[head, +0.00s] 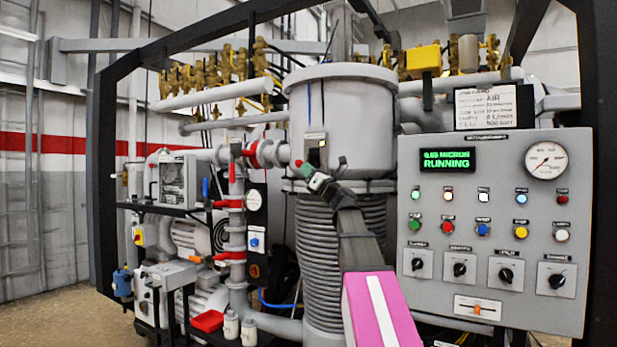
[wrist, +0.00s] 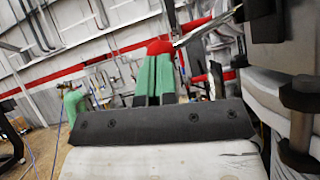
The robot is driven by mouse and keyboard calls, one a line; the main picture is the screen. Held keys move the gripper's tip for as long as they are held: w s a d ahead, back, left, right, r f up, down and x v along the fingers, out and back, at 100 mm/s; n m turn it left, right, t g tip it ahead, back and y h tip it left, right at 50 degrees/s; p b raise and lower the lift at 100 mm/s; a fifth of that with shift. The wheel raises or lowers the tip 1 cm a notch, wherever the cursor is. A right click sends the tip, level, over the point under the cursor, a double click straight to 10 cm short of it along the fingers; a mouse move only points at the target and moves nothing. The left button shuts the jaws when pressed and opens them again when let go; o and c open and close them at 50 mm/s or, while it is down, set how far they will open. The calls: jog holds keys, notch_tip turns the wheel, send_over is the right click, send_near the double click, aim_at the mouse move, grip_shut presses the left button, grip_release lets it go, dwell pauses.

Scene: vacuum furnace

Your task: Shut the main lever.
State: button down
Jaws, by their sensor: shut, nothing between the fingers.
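Several red lever handles are on the grey pipework left of the big cylinder in the head view: an upright one (head: 233,160), a level one (head: 228,203) and a lower one (head: 230,256). I cannot tell which is the main lever. My gripper (head: 301,165), with green fingers, is at the front of the cylinder, right of the upright handle and apart from it. In the wrist view my gripper (wrist: 163,48) is shut with nothing held. A pale metal piece shows just right of the fingertips there; I cannot tell what it is.
The cylinder (head: 340,120) stands above a ribbed column (head: 325,255) close behind my arm. A control panel (head: 495,230) reading "RUNNING" is at the right. A black frame (head: 103,180) borders the machine. Open floor (head: 55,315) lies to the left.

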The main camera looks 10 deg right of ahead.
jog(key=r+m+t+h, duration=0.1)
jog(key=r+m, duration=0.1)
jog(key=r+m+t+h, duration=0.1)
jog(key=r+m+h, duration=0.1)
jog(key=m, duration=0.1)
jog(key=r+m+h, duration=0.1)
jog(key=m+h, duration=0.1)
jog(key=shift+s+a+r+t, duration=0.25)
jog(key=shift+a+r+t, duration=0.05)
jog(key=shift+r+t, duration=0.1)
jog(key=shift+s+f, duration=0.1)
